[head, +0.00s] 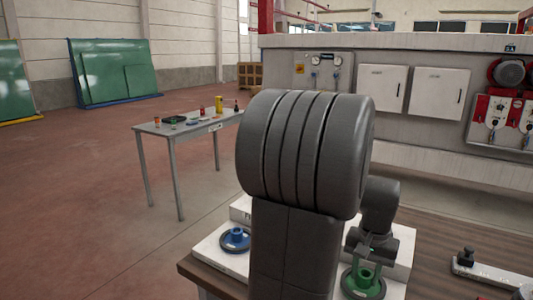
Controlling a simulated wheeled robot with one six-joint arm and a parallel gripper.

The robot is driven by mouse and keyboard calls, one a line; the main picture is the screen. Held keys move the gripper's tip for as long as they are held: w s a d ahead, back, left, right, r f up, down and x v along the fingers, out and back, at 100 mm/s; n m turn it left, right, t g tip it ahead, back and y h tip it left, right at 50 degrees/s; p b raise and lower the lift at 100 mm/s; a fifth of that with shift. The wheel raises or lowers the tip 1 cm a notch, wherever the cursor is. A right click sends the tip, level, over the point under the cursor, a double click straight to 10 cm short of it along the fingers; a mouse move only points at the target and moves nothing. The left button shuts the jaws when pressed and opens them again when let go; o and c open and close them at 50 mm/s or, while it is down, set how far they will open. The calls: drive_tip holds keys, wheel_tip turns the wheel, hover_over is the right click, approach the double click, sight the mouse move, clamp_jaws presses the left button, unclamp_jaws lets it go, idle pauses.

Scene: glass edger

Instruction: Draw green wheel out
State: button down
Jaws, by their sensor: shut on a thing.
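The green wheel (364,284) has a dark round rim and a green hub with upright green parts. It is at the lower right of centre in the head view, at the white block (402,262) on the bench. My gripper (366,256) is above it, pointing down, and is shut on its green hub. My own large grey arm link hides the area just left of the wheel. I cannot tell whether the wheel is seated or lifted.
A blue wheel (235,240) sits on a white block at the left of the bench (440,235). A grey fixture with a black knob (467,257) lies at the right. A grey side table (170,130) with small items stands behind left. A machine panel (411,92) stands behind the bench.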

drive_tip(key=shift+r+p, duration=1.9)
drive_tip(key=shift+r, duration=0.6)
wheel_tip(320, 180, up, 4)
drive_tip(key=p, duration=0.3)
drive_tip(key=shift+p, duration=0.3)
drive_tip(key=shift+f, duration=0.1)
